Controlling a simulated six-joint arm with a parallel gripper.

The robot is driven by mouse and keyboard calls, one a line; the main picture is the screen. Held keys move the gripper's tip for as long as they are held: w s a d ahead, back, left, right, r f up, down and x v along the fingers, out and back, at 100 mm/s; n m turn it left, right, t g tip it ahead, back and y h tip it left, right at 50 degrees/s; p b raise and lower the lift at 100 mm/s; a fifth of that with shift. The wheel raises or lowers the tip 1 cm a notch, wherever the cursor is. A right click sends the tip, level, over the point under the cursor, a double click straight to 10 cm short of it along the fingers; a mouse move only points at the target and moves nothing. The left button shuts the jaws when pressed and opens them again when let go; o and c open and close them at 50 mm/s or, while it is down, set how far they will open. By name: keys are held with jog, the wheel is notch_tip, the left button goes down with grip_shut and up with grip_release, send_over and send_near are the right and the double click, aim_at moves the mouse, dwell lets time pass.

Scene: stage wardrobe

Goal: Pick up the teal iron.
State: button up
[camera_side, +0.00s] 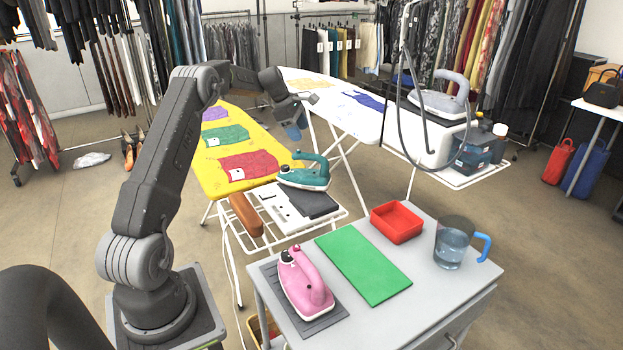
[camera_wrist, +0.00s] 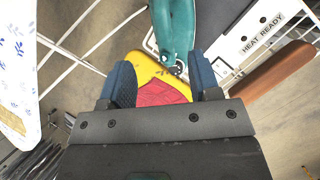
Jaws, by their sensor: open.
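The teal iron (camera_side: 305,177) sits on the wire rack at the near end of the yellow ironing board. It has a teal handle and body and a pale soleplate. The teal iron (camera_wrist: 174,30) shows there just beyond the fingertips, roughly in line with the gap. Part of it is cut off by the top edge.
Beside the iron are a dark pad (camera_side: 314,204) and a brown wooden block (camera_side: 245,213). A grey cabinet in front holds a pink iron (camera_side: 305,285), a green mat (camera_side: 362,266), a red tray (camera_side: 397,222) and a jug (camera_side: 453,243). Another iron (camera_side: 439,98) stands behind.

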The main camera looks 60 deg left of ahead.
aim_at(314, 156)
jog(key=x, duration=1.1)
jog(key=shift+d, duration=0.25)
jog(key=c, duration=1)
jog(key=shift+r, duration=0.1)
grip_shut()
jog(key=shift+r, duration=0.1)
